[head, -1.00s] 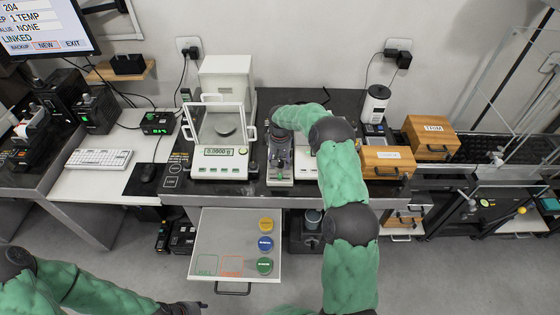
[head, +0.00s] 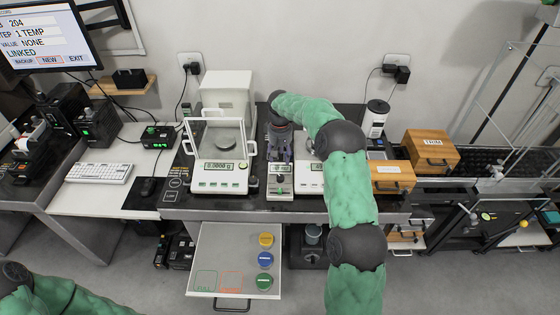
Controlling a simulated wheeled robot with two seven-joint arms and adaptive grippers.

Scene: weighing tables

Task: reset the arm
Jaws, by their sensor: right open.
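My right arm, in a green sleeve, reaches up from the bottom of the head view and bends left over the dark weighing table (head: 300,213). My right gripper (head: 279,156) points down above a small instrument with a display (head: 280,183), just right of the glass-shielded balance. It is open, and I see nothing between its fingers. Whether its fingertips touch the instrument is unclear. My left arm shows only as a green sleeve at the bottom left corner; its gripper is out of the frame.
The balance (head: 219,178) reads 0.0000 g. An open drawer (head: 210,240) holds yellow, blue and green discs. Wooden boxes (head: 431,152) stand right. A keyboard (head: 98,173) and monitor (head: 45,35) are left. A second white device (head: 309,178) is partly behind my arm.

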